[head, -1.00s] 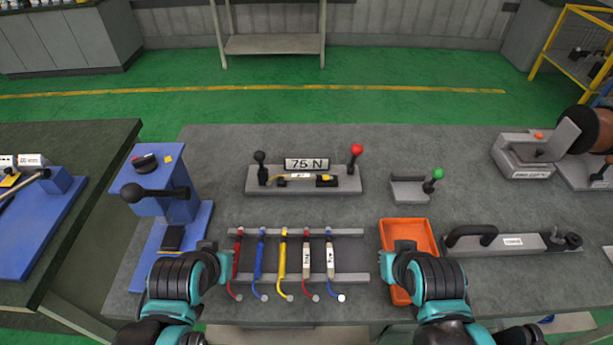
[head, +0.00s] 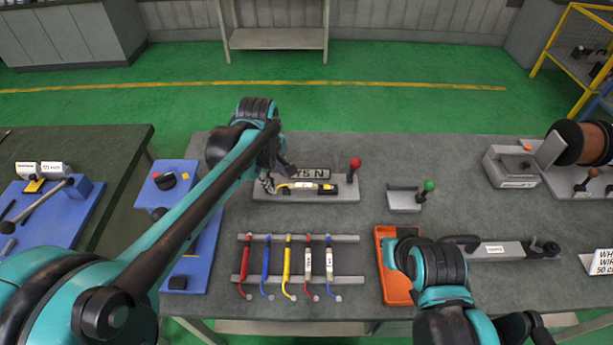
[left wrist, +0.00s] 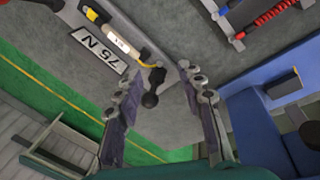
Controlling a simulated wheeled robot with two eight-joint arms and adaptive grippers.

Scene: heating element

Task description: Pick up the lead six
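A yellow lead with a white label (head: 303,186) lies in the grey 75 N fixture (head: 348,192) at the back middle of the table. It also shows in the left wrist view (left wrist: 118,42), with a yellow wire at its end. My left gripper (head: 276,178) is at the fixture's left end, beside the lead. In the left wrist view my left gripper (left wrist: 160,78) is open, with the fixture's black-knobbed lever (left wrist: 151,99) showing between its fingers and apart from them. My right gripper (head: 392,256) is over the orange tray; its fingers are mostly hidden by the wrist.
Several leads, including a plain yellow one (head: 287,262), lie across a grey rack (head: 345,238) at the front. The orange tray (head: 398,288) stands right of it. A red-knobbed lever (head: 354,166) stands at the fixture's right end. A blue press (head: 180,260) is at left.

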